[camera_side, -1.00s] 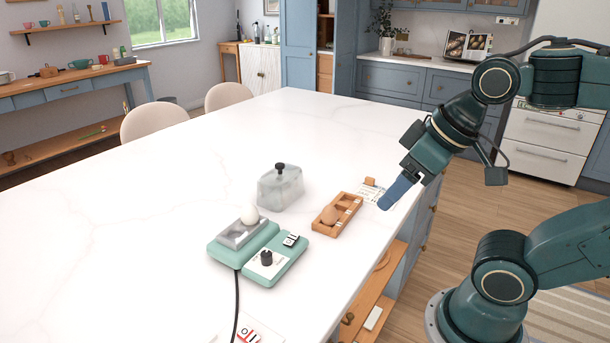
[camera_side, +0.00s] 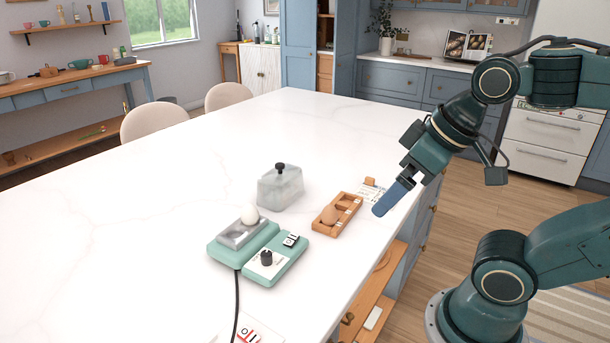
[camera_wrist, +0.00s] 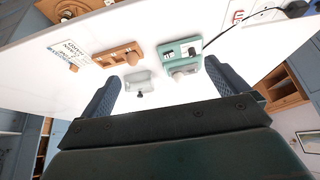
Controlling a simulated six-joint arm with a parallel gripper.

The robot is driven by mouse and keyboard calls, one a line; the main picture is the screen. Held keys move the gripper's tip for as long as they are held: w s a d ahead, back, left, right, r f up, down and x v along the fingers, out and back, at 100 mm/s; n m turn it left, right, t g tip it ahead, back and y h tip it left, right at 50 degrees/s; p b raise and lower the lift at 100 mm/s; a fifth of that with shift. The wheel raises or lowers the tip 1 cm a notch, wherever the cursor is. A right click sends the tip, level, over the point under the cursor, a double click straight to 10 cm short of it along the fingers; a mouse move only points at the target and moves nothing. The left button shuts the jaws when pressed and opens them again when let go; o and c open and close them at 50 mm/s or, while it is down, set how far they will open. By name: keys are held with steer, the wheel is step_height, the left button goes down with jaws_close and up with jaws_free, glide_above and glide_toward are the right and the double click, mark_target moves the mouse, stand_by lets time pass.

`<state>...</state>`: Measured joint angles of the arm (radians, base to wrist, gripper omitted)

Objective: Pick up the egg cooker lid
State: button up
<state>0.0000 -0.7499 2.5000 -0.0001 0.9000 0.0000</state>
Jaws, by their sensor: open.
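The egg cooker lid (camera_side: 280,188) is a translucent box-shaped cover with a black knob. It stands upright on the white worktop behind the egg cooker. In the wrist view the lid (camera_wrist: 138,80) appears beyond and between my fingers. The teal egg cooker (camera_side: 258,250) has a dial and a metal tray with a white egg (camera_side: 250,215) on it. It also shows in the wrist view (camera_wrist: 181,50). My gripper (camera_side: 382,210) is to the right of the lid, above the worktop's right edge and apart from it. In the wrist view my gripper (camera_wrist: 168,92) is open and empty.
A wooden egg holder (camera_side: 337,215) with a brown egg (camera_side: 329,214) lies between the lid and my gripper. A black cord (camera_side: 236,305) runs from the cooker. The worktop left of the lid is clear.

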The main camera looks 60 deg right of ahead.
steer(key=w+r+n+g, duration=0.2)
steer(key=w+r+n, duration=0.3)
steer(key=w, duration=0.6)
steer(key=n+g+y, duration=0.2)
steer(key=n+g, duration=0.2)
steer(key=n, duration=0.9)
glide_above(281, 173)
steer(key=d, duration=0.1)
steer(key=f, duration=1.5)
steer(key=shift+w+d, duration=0.1)
steer(key=shift+w, duration=0.15)
steer(key=shift+w+d+f, duration=0.15)
steer(key=shift+d+f, duration=0.1)
steer(key=shift+f, duration=0.1)
steer(key=shift+a+f, duration=0.2)
steer(key=shift+f, duration=1.05)
steer(key=shift+a+f, duration=0.2)
steer(key=shift+f, duration=1)
steer(key=shift+a+f, duration=0.2)
steer(key=shift+f, duration=1.05)
